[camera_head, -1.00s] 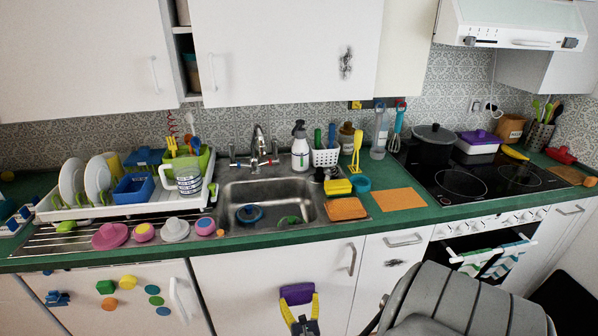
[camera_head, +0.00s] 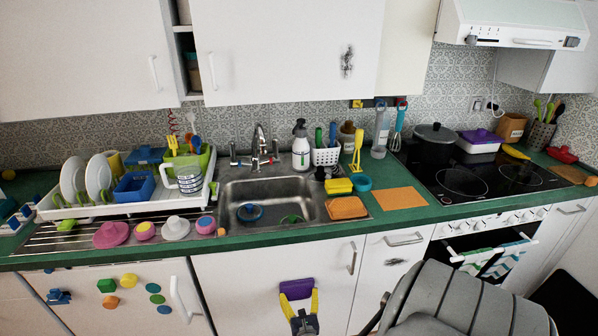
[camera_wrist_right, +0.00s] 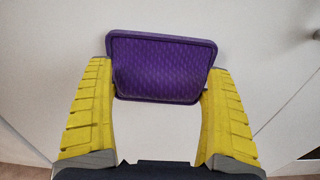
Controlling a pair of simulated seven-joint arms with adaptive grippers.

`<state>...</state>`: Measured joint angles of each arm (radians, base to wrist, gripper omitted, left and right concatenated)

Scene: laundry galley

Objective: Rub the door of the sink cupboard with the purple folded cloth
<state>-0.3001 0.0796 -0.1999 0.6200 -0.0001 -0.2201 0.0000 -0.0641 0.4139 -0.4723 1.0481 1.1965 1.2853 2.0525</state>
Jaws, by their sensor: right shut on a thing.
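The purple folded cloth (camera_head: 296,287) is held between the yellow fingers of my right gripper (camera_head: 299,299), in front of the white sink cupboard door (camera_head: 238,285). In the right wrist view the cloth (camera_wrist_right: 162,72) spans the gap between both fingertips, with the plain white door (camera_wrist_right: 260,45) behind it. It looks very close to the door, but I cannot tell whether it touches. The cloth hides a patch of the door. My left gripper is not in view.
The door's handle (camera_head: 352,258) is at its upper right. Coloured round magnets (camera_head: 128,280) dot the white front to the left. The green worktop (camera_head: 290,238) overhangs above, with the sink (camera_head: 268,190). The door around the cloth is clear.

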